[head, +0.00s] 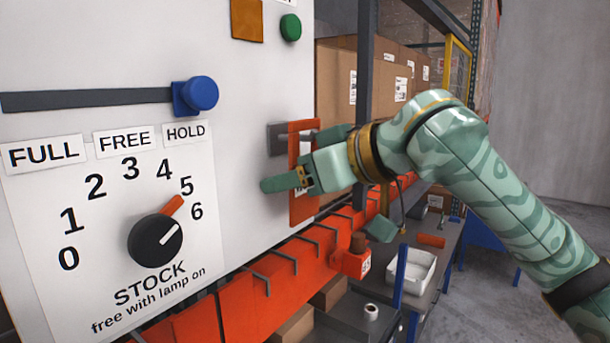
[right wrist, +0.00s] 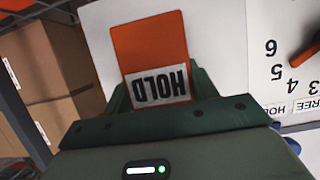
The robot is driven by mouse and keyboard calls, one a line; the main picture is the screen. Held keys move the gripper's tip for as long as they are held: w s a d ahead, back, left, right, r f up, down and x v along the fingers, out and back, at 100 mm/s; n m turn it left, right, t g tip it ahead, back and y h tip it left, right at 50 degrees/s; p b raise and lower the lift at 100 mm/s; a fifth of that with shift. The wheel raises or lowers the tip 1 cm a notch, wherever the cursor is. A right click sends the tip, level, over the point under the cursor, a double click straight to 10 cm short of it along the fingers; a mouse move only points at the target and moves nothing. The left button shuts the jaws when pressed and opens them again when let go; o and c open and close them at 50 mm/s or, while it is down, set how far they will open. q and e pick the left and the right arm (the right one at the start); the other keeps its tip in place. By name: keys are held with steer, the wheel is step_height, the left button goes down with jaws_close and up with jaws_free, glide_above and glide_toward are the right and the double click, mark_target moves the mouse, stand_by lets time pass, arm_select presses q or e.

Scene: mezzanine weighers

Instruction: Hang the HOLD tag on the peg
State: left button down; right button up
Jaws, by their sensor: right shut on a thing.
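The HOLD tag is an orange plate (head: 302,209) with a white label; in the right wrist view the tag (right wrist: 150,45) shows its HOLD lettering upside down. My right gripper (head: 300,170) is shut on the tag, holding it upright close to the white panel. The grey peg fitting (head: 277,138) is on the panel at the tag's upper end. The gripper hides part of the tag, and I cannot tell whether the peg passes through it. The peg does not show in the right wrist view. My left gripper is out of view.
The white panel (head: 240,140) carries a black dial (head: 156,241), a slider with a blue knob (head: 201,93) and a green button (head: 290,27). An orange ledge with grey hooks (head: 265,283) runs below. Cardboard boxes (head: 335,80) stand behind a grey post (head: 367,60).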

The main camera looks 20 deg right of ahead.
steer(key=shift+a+f, duration=0.1)
steer(key=shift+f, duration=0.2)
steer(key=o, duration=1)
steer(key=shift+a, duration=0.15)
steer(key=shift+r, duration=0.15)
steer(key=shift+s, duration=0.1)
steer(key=shift+r, duration=0.1)
